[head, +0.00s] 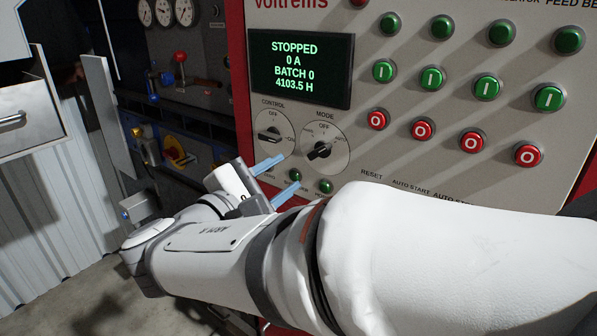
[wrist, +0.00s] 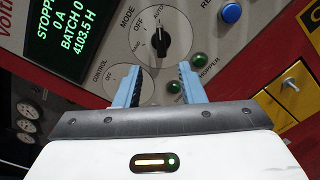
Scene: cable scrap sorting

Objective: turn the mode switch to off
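The mode switch (head: 319,150) is a black knob on a round pale dial marked MODE, with OFF at the top of the dial. In the head view its pointer is turned away from OFF; the exact position is hard to read. It also shows in the wrist view (wrist: 158,43), just beyond the fingertips. My gripper (head: 284,174) is open, its two blue fingers spread in front of the panel, below and left of the mode knob. In the wrist view the gap between the fingers (wrist: 158,76) is empty and they appear apart from the knob.
The control switch (head: 270,134) sits left of the mode dial. Small green lamps (head: 295,175) lie below it. Rows of green and red buttons (head: 422,130) fill the right side. The screen (head: 300,68) reads STOPPED, 0 A. A blue reset button (wrist: 231,13) shows in the wrist view.

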